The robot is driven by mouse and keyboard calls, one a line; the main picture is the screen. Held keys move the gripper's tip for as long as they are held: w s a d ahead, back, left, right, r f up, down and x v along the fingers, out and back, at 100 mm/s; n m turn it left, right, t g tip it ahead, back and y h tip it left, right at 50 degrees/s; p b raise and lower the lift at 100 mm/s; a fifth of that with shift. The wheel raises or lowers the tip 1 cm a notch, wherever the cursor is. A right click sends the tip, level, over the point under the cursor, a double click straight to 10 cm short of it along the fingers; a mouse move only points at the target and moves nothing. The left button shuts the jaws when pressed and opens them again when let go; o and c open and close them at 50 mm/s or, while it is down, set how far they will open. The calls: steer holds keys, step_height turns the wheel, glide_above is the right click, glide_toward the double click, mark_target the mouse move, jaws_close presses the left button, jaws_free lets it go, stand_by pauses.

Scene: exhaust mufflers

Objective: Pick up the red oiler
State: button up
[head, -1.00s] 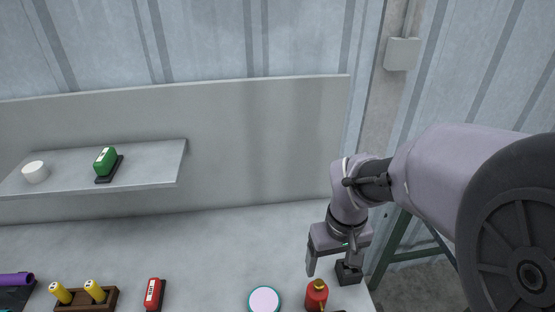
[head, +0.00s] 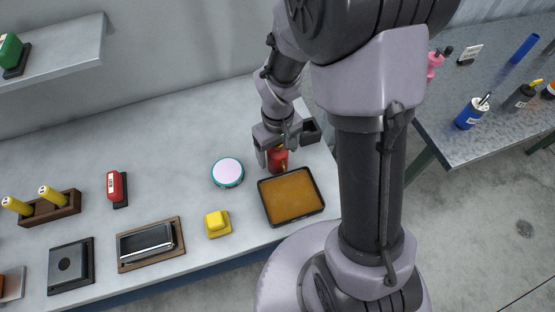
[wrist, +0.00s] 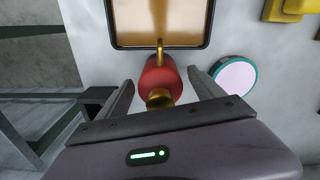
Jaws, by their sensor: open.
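The red oiler (head: 278,158) stands on the grey workbench, just behind a tray, partly hidden by my gripper in the head view. In the wrist view the oiler (wrist: 162,78) shows its red body, a brass cap toward me and a brass spout pointing to the tray. My gripper (wrist: 160,88) is open, with one finger on each side of the oiler and visible gaps between. In the head view my gripper (head: 275,155) is at the oiler from above and behind.
A dark-rimmed tray with an amber surface (head: 261,205) lies right in front of the oiler. A round teal-rimmed disc (head: 228,173) lies to its left, a dark open box (head: 311,130) to its right. A yellow block (head: 217,223) is farther left.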

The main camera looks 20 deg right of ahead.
steer(key=shift+f, duration=0.9)
steer(key=shift+r, duration=0.15)
